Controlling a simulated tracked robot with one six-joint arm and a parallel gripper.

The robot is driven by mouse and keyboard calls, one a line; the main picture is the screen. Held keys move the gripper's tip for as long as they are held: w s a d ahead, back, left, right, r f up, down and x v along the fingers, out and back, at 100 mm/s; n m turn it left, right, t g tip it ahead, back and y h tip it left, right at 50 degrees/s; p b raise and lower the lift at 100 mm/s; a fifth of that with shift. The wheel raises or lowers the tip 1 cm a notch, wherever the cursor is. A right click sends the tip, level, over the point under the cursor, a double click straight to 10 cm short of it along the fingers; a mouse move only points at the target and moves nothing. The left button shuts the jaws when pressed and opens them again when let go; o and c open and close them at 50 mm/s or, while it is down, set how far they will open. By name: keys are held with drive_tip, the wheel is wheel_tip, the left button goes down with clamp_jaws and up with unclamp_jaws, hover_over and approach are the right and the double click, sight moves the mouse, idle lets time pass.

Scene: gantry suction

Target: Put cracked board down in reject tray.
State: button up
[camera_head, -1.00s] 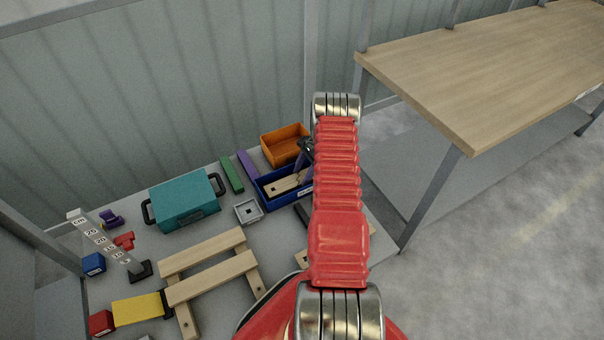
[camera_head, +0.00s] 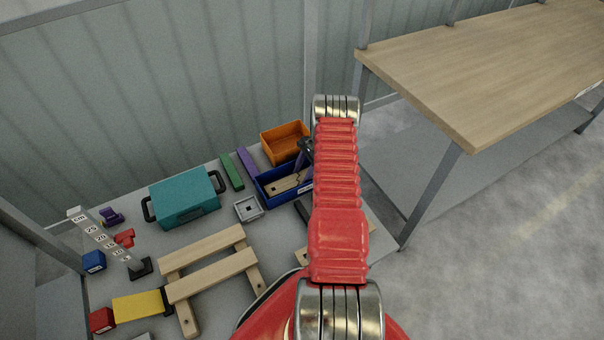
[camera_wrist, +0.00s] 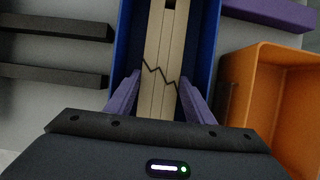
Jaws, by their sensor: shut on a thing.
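The cracked board (camera_wrist: 165,38) is pale wood with a dark zigzag crack across it. It lies lengthwise within the walls of the blue tray (camera_wrist: 205,45) in the wrist view. My gripper (camera_wrist: 160,97) has its purple fingers on either side of the board near the crack and is shut on it. In the head view the board (camera_head: 284,187) shows inside the blue tray (camera_head: 290,200), which bears a small white label too small to read. My arm hides part of the tray's right side. I cannot tell whether the board touches the tray floor.
An orange bin (camera_head: 284,137) stands close behind the blue tray. A purple bar (camera_head: 247,161), a green bar (camera_head: 231,172), a small grey square tray (camera_head: 248,209) and a teal case (camera_head: 185,200) lie to the left. A wooden frame (camera_head: 210,262) stands in front.

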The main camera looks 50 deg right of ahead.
drive_tip(key=shift+f, duration=0.3)
drive_tip(key=o, duration=1.3)
drive_tip(key=shift+c, duration=0.2)
drive_tip(key=v, duration=1.3)
drive_tip(key=shift+d+r, duration=0.15)
drive_tip(key=shift+r, duration=0.1)
drive_tip(key=shift+s, duration=0.15)
